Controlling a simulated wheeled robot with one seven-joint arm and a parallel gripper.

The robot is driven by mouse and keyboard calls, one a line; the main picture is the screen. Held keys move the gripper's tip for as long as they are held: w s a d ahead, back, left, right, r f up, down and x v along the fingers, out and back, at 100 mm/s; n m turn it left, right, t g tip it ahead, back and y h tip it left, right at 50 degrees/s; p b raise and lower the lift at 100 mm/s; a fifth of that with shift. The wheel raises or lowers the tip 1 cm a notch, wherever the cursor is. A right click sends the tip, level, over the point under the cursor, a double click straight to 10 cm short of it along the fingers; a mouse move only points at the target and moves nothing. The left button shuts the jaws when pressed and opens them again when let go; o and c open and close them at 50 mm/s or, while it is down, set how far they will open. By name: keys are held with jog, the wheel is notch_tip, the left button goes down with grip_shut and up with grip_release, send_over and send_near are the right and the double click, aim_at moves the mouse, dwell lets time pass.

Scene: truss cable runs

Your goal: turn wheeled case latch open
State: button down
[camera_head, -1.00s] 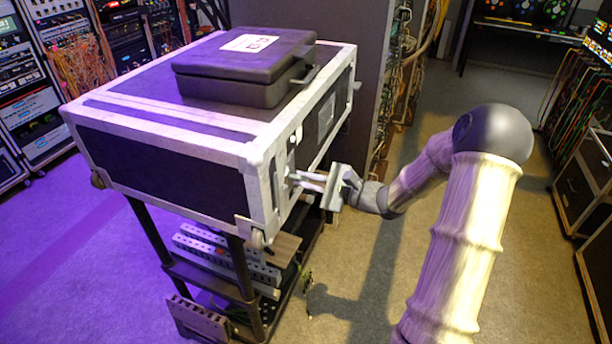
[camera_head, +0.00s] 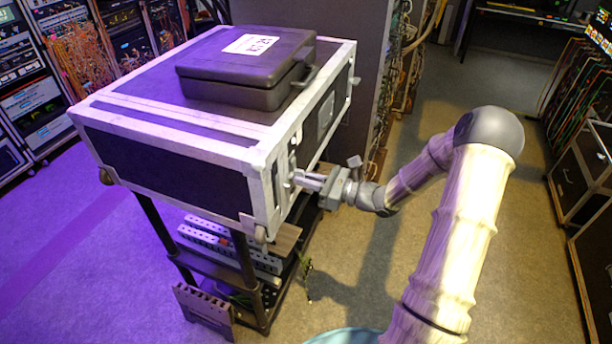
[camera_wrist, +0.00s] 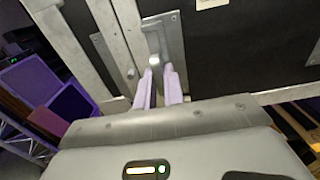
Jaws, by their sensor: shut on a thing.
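The wheeled case (camera_head: 170,170) is black with pale metal edges and sits on a dark shelved cart. Its latch (camera_head: 292,165) is on the side facing my arm, near the front corner. In the wrist view the latch (camera_wrist: 154,47) shows as a metal tab on a recessed plate (camera_wrist: 166,35). My gripper (camera_head: 299,179) reaches the case side from the right. In the wrist view my gripper (camera_wrist: 159,78) has its two pale fingers close together, one on each side of the latch tab, shut on it. The fingertips partly hide the tab's lower end.
A smaller black case (camera_head: 250,65) with a white label lies on top. The cart (camera_head: 245,265) below holds power strips and panels. A tall rack (camera_head: 345,45) with cables stands behind the case. Open floor (camera_head: 355,285) lies under my arm.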

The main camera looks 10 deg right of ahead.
jog(key=shift+f, duration=0.1)
dwell(0.3)
jog(key=c, duration=1.5)
grip_release()
jog(key=b+v, duration=0.4)
jog(key=v, duration=1.3)
jog(key=shift+s+d+b, duration=0.15)
jog(key=shift+d+b, duration=0.05)
jog(key=shift+b, duration=0.2)
